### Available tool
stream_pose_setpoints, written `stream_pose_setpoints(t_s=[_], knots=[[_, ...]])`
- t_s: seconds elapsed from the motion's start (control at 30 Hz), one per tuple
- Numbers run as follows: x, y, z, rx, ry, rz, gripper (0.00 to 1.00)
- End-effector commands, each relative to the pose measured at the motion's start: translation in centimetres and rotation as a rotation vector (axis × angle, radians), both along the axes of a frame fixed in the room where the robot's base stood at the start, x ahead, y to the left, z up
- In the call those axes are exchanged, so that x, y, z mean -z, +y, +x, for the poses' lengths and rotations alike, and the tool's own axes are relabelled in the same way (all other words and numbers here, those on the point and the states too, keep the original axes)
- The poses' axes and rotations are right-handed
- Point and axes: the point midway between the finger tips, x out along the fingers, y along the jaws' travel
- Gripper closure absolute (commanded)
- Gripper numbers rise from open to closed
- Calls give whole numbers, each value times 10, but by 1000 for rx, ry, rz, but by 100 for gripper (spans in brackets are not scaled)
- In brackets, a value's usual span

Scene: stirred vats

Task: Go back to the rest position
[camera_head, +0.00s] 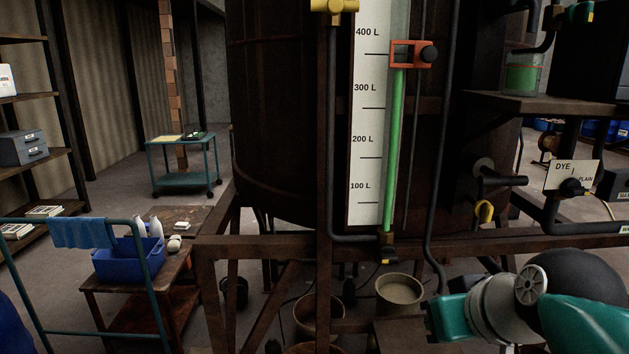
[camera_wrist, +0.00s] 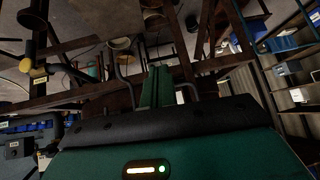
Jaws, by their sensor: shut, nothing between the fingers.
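My gripper (camera_head: 436,316) is at the lower right of the head view, at the end of my teal and grey arm. It is low, in front of the vat's frame and to the right of a pale bucket (camera_head: 399,291) on the floor. In the wrist view my gripper (camera_wrist: 158,72) shows its green fingers together in the middle, with nothing between them. The dark wooden vat (camera_head: 285,120) stands behind, with a white level scale (camera_head: 366,150) and a green liquid column (camera_head: 394,150) topped near a red slider (camera_head: 407,54).
The vat's rusty support beam (camera_head: 270,243) crosses close behind my gripper. A black valve handle (camera_head: 500,180) and a DYE/PLAIN sign (camera_head: 572,176) are at right. A blue bin (camera_head: 127,262) sits on a low bench at left. A teal cart (camera_head: 185,165) stands farther back.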

Motion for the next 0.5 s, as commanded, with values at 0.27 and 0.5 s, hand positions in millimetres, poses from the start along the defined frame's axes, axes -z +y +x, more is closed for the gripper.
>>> stream_pose_setpoints(t_s=[0.27,0.5], knots=[[107,19,-52,134,214,-78,100],[113,18,-55,149,225,-84,100]])
